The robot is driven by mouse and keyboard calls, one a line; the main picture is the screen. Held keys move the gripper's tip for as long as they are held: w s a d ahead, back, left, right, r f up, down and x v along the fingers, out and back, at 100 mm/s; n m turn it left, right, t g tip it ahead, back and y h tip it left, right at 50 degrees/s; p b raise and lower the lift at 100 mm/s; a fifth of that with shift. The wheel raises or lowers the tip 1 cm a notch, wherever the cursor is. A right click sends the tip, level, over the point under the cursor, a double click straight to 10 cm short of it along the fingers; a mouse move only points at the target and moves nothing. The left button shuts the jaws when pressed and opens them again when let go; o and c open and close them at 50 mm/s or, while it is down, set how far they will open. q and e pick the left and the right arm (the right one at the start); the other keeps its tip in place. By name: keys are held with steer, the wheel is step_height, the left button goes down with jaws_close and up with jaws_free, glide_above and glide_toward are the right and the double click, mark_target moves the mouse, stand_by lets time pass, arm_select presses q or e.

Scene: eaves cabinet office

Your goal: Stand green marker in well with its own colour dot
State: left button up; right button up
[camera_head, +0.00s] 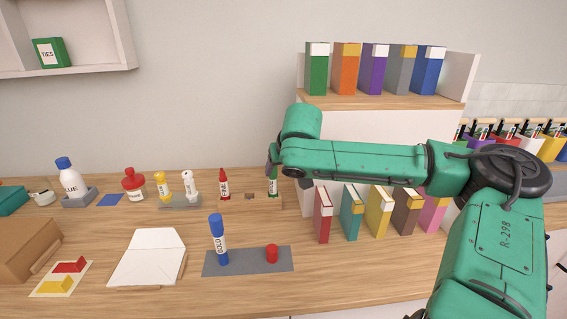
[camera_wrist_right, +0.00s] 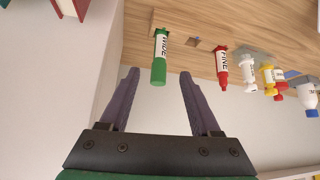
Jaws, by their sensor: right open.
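The green marker (camera_head: 273,186) stands upright at the right end of a pale wooden block (camera_head: 249,204); its label reads WIDE in the right wrist view (camera_wrist_right: 160,62). My right gripper (camera_head: 271,164) is open at its top. In the wrist view the marker's free end lies between the two spread fingertips, with gaps on both sides. A red marker (camera_head: 224,184) labelled FINE stands at the block's left. Between them is a small dark square well (camera_wrist_right: 193,42), empty. Colour dots are too small to tell. My left gripper is not in view.
A yellow and a white bottle (camera_head: 188,187) stand left of the block. In front are a grey mat (camera_head: 250,262) with a blue glue stick (camera_head: 218,240) and an envelope (camera_head: 148,257). Upright binders (camera_head: 351,213) and a white shelf unit (camera_head: 360,122) are close on the right.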

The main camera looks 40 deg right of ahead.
steer(key=v, duration=0.4)
steer(key=shift+s, duration=0.1)
stand_by(0.4)
